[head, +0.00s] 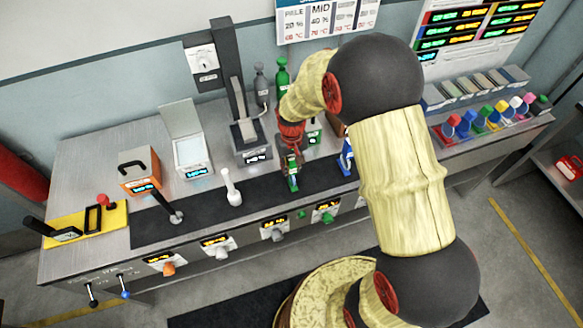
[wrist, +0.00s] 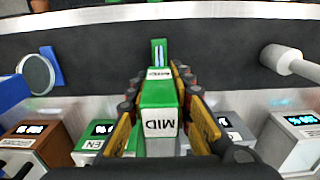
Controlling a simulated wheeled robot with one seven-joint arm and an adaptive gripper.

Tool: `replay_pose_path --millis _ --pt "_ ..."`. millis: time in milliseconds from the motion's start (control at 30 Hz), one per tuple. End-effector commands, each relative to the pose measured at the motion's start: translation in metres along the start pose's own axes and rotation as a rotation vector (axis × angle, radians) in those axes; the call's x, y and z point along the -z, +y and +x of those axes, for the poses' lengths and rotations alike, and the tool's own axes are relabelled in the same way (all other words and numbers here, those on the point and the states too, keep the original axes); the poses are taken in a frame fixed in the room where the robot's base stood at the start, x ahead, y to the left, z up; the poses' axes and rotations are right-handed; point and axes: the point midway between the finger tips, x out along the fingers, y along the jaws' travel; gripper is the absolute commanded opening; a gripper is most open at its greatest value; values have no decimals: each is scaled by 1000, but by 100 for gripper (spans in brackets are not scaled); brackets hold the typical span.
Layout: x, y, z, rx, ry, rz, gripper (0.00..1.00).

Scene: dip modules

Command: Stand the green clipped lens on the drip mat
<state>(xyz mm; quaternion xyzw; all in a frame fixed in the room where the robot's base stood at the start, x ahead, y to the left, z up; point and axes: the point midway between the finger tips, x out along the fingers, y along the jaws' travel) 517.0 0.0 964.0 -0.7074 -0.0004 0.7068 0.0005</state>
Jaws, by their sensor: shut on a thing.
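My gripper (head: 292,168) is shut on the green clipped lens (head: 293,184). In the wrist view, its fingers (wrist: 157,88) close on both sides of a green block-shaped body (wrist: 158,110) with white MID labels. A narrower green end (wrist: 159,52) with a pale blue strip sticks out beyond the fingertips. The drip mat (head: 262,203) is the long black strip along the bench; it also shows in the wrist view (wrist: 95,52). The lens is over the mat. I cannot tell whether its lower end touches it. The fingers hide part of its sides.
A blue piece (head: 347,158) with a round disc is close on the right. Boxes with displays, including a green one (head: 314,131), stand behind.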

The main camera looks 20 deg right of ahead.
Motion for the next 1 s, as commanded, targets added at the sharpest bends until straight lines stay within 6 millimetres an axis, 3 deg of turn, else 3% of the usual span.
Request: replay_pose_path --millis 200,233,533,833,1000 --pt "0 0 4 0 -1 0 0" --pt "0 0 4 0 -1 0 23" --pt "0 0 3 0 -1 0 40" --pt "0 0 2 0 -1 0 40" --pt "0 0 -13 0 1 0 40"
